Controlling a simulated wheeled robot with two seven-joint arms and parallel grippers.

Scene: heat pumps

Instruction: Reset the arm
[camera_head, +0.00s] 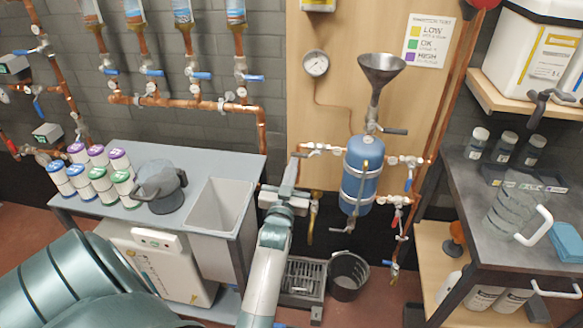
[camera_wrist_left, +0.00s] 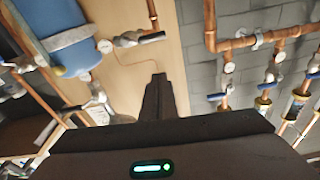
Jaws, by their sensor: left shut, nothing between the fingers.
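My left gripper (camera_head: 291,172) is shut and empty in the head view, raised in front of the wooden panel (camera_head: 330,110). It is to the left of the blue tank (camera_head: 361,180) and apart from it as far as I can tell. In the left wrist view its closed fingers (camera_wrist_left: 157,92) point toward the panel, and part of the blue tank (camera_wrist_left: 72,30) shows at the upper left. My left arm (camera_head: 265,275) reaches up from the bottom of the head view. My right gripper is not in view.
A steel funnel (camera_head: 381,70) stands above the tank. Copper pipes (camera_head: 190,103) with valves run along the wall. At right, a table holds a clear jug (camera_head: 512,205).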

